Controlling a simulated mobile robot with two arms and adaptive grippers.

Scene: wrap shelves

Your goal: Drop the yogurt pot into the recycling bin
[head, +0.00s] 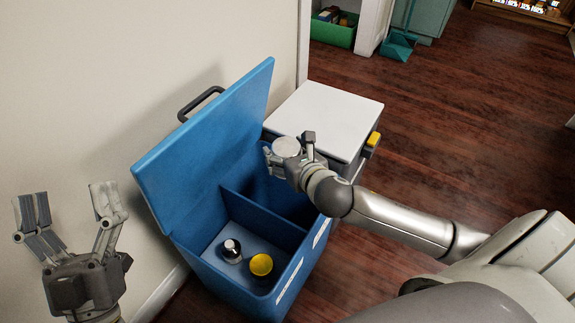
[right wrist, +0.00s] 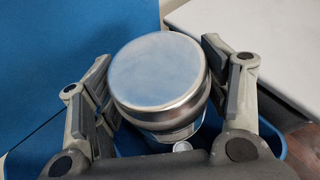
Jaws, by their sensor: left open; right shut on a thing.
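The yogurt pot (head: 286,146) has a round, pale, silvery top, which also shows in the right wrist view (right wrist: 158,72). My right gripper (head: 290,150) is shut on it, one finger on each side, and holds it above the far part of the blue recycling bin (head: 250,215). The bin's lid (head: 212,140) stands open, tilted back toward the wall. A divider splits the bin into a near and a far compartment. The far compartment's floor is partly hidden by my arm. My left gripper (head: 68,205) is open and empty, left of the bin.
A white-lidded bin (head: 325,115) stands closed right behind the blue one. The wall is at left. Wooden floor at right is clear. A green crate (head: 332,32) is far back.

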